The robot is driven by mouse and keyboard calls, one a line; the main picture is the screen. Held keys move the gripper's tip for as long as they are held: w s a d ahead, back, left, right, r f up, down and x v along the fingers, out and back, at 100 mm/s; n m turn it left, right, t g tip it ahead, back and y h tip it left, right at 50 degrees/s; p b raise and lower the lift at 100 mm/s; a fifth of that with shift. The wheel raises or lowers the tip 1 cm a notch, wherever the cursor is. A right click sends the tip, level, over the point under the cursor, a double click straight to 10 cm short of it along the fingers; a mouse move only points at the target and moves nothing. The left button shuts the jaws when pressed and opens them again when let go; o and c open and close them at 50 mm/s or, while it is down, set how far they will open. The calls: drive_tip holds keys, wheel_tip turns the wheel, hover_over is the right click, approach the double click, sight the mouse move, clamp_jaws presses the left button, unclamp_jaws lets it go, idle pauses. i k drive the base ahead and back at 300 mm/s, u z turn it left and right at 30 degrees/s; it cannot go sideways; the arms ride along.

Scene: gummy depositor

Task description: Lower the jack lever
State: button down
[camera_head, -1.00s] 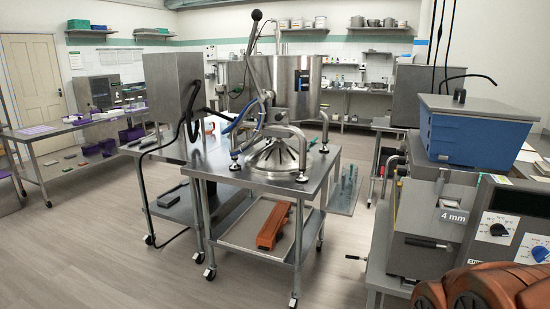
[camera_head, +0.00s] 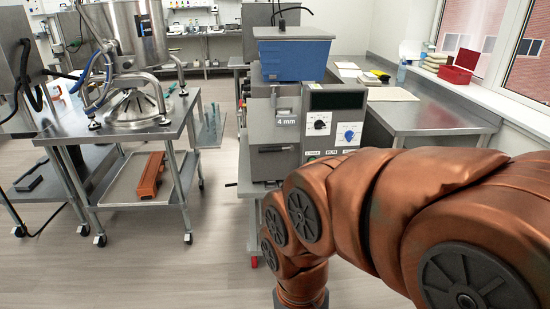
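The depositor's steel hopper (camera_head: 140,35) stands on a wheeled steel cart (camera_head: 150,140) at the left. A slim metal lever (camera_head: 91,27) rises on the hopper's left side and runs up out of the top edge. Its upper end is cut off, and I cannot tell if it is the jack lever. My copper-coloured arm fills the lower right, well apart from the cart. My gripper is not in view.
An orange-brown block (camera_head: 150,175) lies on the cart's lower shelf. A machine with a blue bin (camera_head: 292,58) and dials stands right of centre, behind my arm. A steel counter (camera_head: 425,117) runs along the window. The floor (camera_head: 185,265) before the cart is clear.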

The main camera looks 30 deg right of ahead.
sight(280, 149)
drive_tip(key=z, duration=0.3)
drive_tip(key=i, duration=0.95)
drive_tip(key=u, duration=0.75)
